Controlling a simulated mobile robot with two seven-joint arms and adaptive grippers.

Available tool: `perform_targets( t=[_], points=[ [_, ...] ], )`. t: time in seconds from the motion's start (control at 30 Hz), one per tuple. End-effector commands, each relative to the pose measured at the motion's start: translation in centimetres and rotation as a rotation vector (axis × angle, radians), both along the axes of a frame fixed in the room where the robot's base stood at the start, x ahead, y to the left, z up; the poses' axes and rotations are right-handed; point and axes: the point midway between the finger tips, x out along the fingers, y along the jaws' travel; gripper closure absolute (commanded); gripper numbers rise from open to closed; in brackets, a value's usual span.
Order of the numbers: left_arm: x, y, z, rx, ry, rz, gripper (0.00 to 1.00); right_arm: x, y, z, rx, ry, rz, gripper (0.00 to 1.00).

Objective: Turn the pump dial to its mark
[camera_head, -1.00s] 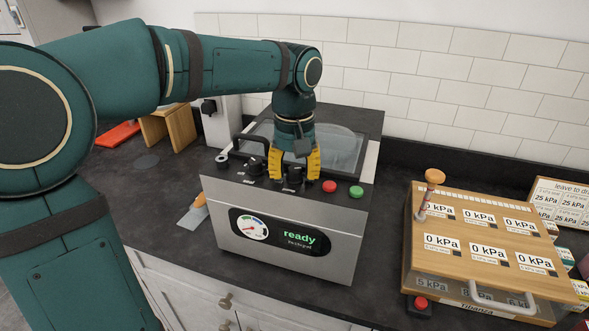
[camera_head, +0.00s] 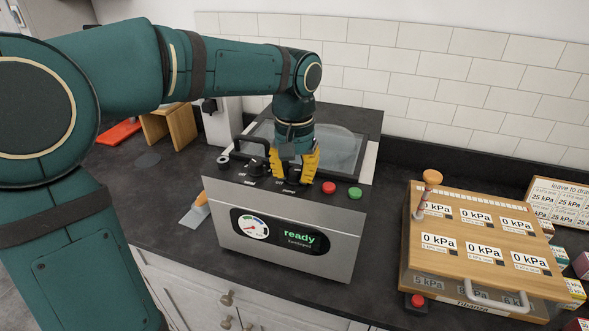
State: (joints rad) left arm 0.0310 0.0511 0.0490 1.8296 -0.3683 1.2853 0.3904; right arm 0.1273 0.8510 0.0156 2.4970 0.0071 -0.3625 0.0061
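The pump machine (camera_head: 285,263) is a grey box with a dark top panel. Its front display reads "ready" beside a round gauge (camera_head: 253,226) with a red needle. Two dark dials sit on the top panel: one at the left (camera_head: 258,166), and one at the right (camera_head: 291,178) under my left gripper. My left gripper (camera_head: 292,177) points down, its yellow fingers apart on either side of the right dial. Dark gaps show between fingers and dial. The dial's pointer and mark are too small to read. My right gripper is out of view.
A red button (camera_head: 329,188) and a green button (camera_head: 355,193) lie close right of the gripper. A handle (camera_head: 252,141) and clear lid stand behind. A wooden-topped box with "0 kPa" labels (camera_head: 475,250) is at right. A spatula (camera_head: 197,211) lies at left.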

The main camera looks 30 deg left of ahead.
Motion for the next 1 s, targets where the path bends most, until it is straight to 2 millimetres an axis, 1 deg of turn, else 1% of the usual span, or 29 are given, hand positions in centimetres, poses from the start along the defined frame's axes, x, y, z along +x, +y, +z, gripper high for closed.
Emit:
perform_targets(
  t=[0.03,0.07,0.1,0.4,0.53,0.67,0.9,1.0],
  points=[
    [0.0,0.0,-0.1,0.0,0.002,0.0,0.54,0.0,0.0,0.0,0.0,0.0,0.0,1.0],
    [0.0,0.0,-0.1,0.0,0.002,0.0,0.44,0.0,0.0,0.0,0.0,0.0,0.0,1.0],
    [0.0,0.0,-0.1,0.0,0.002,0.0,0.37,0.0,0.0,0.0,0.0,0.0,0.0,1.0],
    [0.0,0.0,0.0,0.0,0.001,0.001,0.37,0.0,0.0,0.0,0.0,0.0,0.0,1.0],
    [0.0,0.0,0.9,0.0,0.0,0.001,0.37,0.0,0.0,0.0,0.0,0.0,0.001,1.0],
    [0.1,-0.1,3.0,-0.001,-0.003,0.001,0.37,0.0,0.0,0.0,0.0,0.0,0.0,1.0],
    [0.1,0.0,7.9,0.0,-0.002,0.0,0.37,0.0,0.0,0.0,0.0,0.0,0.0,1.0],
    [0.0,0.0,9.6,-0.001,-0.001,0.0,0.37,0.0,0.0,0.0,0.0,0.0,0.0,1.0]
  ],
)
